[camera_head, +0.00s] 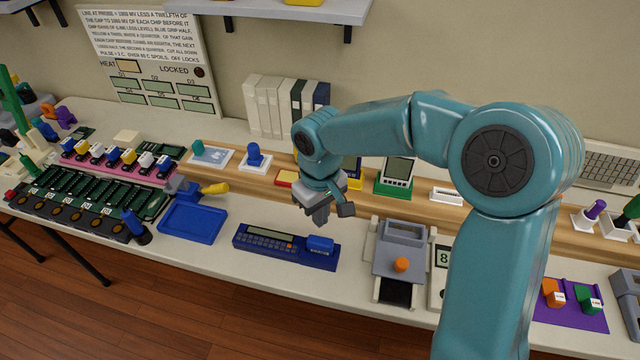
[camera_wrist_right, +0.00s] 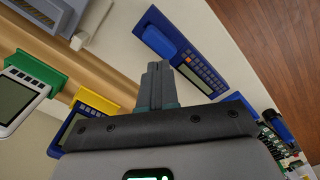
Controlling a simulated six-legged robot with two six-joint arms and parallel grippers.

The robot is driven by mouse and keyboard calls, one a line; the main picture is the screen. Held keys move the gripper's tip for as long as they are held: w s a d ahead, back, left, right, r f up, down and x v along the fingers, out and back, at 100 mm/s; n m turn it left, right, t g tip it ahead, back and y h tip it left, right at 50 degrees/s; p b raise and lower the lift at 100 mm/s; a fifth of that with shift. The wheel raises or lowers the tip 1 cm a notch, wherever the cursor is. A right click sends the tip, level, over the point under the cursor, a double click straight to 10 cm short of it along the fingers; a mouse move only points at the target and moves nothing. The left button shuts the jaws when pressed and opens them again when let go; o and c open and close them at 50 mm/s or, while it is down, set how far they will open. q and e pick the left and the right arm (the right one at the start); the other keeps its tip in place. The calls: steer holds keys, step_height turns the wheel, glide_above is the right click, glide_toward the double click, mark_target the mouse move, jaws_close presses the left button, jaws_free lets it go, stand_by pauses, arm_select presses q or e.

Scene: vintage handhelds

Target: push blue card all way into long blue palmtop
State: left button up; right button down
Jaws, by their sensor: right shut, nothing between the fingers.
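The long blue palmtop (camera_head: 270,246) lies flat near the front of the table, with a screen and a row of keys on its left and middle. The blue card (camera_head: 320,244) is a raised blue block at the palmtop's right end; I cannot tell how deep it sits. The palmtop (camera_wrist_right: 205,62) and card (camera_wrist_right: 158,42) also show in the right wrist view. My right gripper (camera_head: 320,219) is shut and empty, above and behind the card, apart from it. Its closed fingers (camera_wrist_right: 157,70) point toward the card in the wrist view. My left gripper is not in view.
A blue tray (camera_head: 190,222) stands left of the palmtop, and a grey device with an orange knob (camera_head: 401,264) stands right of it. Behind, a wooden rail (camera_head: 272,189) holds several coloured handhelds. Free table lies around the palmtop.

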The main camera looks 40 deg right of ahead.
step_height(320, 180, up, 12)
steer(key=p, duration=0.1)
steer(key=shift+r, duration=0.25)
steer(key=shift+s, duration=0.1)
